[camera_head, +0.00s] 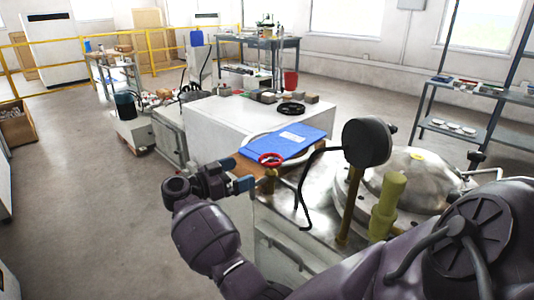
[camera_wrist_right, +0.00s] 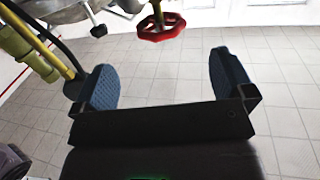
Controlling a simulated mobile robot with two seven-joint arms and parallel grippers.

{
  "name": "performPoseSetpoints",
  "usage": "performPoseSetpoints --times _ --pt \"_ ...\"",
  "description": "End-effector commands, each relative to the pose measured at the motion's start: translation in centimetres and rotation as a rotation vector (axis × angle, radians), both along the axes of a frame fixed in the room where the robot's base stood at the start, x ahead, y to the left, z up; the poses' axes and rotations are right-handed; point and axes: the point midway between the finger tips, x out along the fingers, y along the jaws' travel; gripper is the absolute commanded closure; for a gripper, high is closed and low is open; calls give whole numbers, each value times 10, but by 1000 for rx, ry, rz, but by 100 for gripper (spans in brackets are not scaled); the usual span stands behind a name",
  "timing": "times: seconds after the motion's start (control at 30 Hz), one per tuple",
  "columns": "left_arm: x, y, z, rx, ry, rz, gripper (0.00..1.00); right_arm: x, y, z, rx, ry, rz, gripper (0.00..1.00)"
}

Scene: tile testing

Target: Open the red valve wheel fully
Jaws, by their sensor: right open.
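The red valve wheel (camera_head: 270,159) is a small ring at the front left corner of the metal test machine, beside a blue folder. In the right wrist view the wheel (camera_wrist_right: 174,32) hangs on a brass stem near the top centre, ahead of the fingers. My right gripper (camera_head: 239,174) is open and just left of the wheel, apart from it. Its two blue-padded fingers (camera_wrist_right: 166,80) are spread with nothing between them. My left gripper is in neither view.
A blue folder (camera_head: 288,142) lies on the machine top behind the wheel. A black bent rod (camera_head: 304,185), a round black gauge (camera_head: 367,142) and a yellow-green cylinder (camera_head: 388,205) stand to the right. Open floor (camera_head: 80,215) lies on the left.

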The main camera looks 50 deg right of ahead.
Motion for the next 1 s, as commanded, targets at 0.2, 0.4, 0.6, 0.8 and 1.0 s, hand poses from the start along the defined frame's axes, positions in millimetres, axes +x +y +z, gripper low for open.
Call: performPoseSetpoints --times 0.2,0.4,0.6,0.8,1.0 --pt "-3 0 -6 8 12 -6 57 -8 -25 -2 -2 4 -3 0" --pt "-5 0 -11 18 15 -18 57 -19 -58 -4 -4 5 -3 0" --pt "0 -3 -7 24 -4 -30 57 -27 -85 -3 -3 4 -1 0" --pt "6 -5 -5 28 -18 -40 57 -32 -99 -1 -2 1 -1 0" --pt "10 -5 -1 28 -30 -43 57 -32 -101 1 -1 -1 0 0"
